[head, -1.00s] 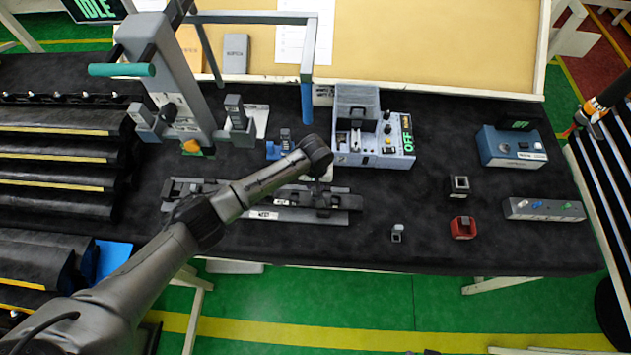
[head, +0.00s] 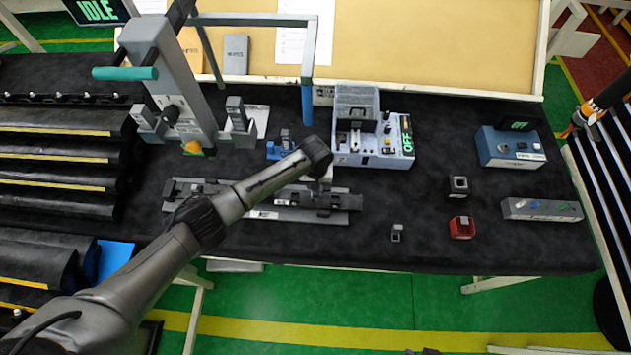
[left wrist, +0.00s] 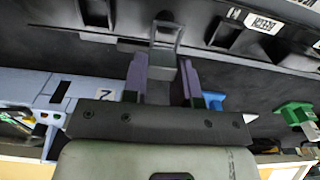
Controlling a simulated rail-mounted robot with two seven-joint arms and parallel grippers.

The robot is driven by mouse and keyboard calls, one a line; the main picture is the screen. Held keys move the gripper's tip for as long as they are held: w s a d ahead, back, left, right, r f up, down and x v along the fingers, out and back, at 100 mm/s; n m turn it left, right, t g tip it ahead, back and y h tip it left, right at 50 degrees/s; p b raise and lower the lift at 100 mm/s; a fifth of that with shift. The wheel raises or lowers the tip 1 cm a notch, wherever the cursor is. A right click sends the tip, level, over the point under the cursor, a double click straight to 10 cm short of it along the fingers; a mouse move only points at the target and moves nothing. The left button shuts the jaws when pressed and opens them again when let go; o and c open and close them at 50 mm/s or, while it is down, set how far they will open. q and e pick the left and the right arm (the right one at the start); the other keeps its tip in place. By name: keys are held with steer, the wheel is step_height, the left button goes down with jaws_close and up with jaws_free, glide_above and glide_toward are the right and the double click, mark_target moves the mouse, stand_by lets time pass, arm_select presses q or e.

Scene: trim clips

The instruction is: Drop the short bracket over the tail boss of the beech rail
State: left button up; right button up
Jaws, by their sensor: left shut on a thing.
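The rail (head: 345,202) lies in the long grey nest (head: 230,215) at the middle of the table; it looks dark, with raised blocks along it. In the left wrist view the rail or nest (left wrist: 290,57) crosses the top. My left gripper (left wrist: 164,68) is shut on a small grey bracket (left wrist: 165,34) with an open, frame-like end. The bracket overlaps the edge of the rail or nest in that view; I cannot tell whether it touches or sits over a boss. My right gripper is not in view.
A pale blue test box (head: 375,150) reading OFF stands behind the rail's right end. A grey lever press (head: 175,80) stands behind left. A small grey clip (head: 397,233), a dark block (head: 458,187) and a red block (head: 462,228) lie to the right, with bare table between.

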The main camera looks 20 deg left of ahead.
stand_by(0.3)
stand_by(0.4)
arm_select(q)
steer(key=shift+p, duration=0.4)
steer(key=shift+p, duration=0.35)
stand_by(0.4)
steer(key=shift+f, duration=0.5)
stand_by(0.3)
steer(key=shift+f+b, duration=0.65)
steer(key=shift+f, duration=0.25)
steer(key=o, duration=1)
steer(key=shift+r, duration=0.1)
